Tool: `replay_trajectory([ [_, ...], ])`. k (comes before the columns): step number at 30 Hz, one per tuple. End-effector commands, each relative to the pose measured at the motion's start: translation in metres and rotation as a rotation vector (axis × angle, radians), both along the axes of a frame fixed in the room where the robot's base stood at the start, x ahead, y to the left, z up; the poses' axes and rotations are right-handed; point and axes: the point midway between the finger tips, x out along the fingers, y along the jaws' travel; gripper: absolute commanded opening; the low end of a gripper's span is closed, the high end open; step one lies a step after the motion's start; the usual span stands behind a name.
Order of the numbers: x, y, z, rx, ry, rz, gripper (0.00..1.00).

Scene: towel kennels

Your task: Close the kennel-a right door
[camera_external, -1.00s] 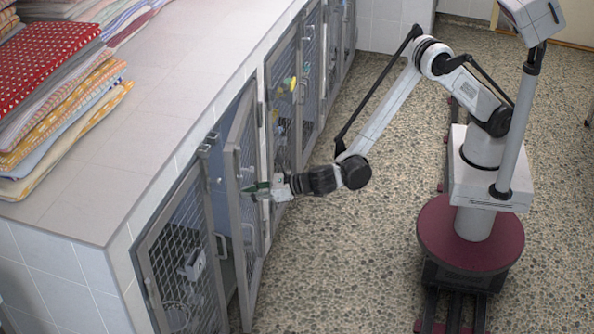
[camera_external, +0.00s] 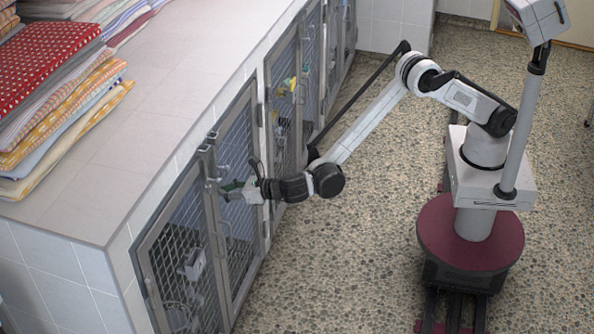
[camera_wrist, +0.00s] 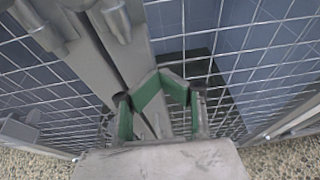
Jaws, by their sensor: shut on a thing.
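The kennel-a right door (camera_external: 238,128) is a grey metal frame with wire mesh, hinged on its right side. It stands about flush with the kennel front, its free edge close beside the left door (camera_external: 172,235); any small gap is hard to tell. My gripper (camera_external: 226,189) is at the door's free-edge side, around mid-height or above. In the wrist view its green fingers (camera_wrist: 162,80) are drawn together at the grey door upright (camera_wrist: 137,45), shut on the door; the exact contact is partly hidden by the fingers.
Latch hardware (camera_wrist: 116,20) projects near the upright in the wrist view. More mesh doors (camera_external: 308,70) run along the cabinet to the back. Folded towels (camera_external: 55,95) lie on the tiled counter (camera_external: 150,130). The pebbled floor (camera_external: 345,260) in front is clear.

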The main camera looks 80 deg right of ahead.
Motion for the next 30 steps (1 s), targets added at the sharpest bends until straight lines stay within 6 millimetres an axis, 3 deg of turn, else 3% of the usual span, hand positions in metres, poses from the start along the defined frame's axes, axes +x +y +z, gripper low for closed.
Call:
replay_trajectory([
  [7, -0.036, 0.001, -0.002, 0.001, 0.001, -0.005, 0.00],
  [18, -0.105, 0.013, 0.023, 0.002, 0.002, -0.006, 0.00],
  [26, -0.127, 0.016, 0.030, -0.001, 0.000, -0.005, 0.00],
  [30, -0.123, 0.007, 0.055, -0.048, -0.031, 0.022, 0.00],
])
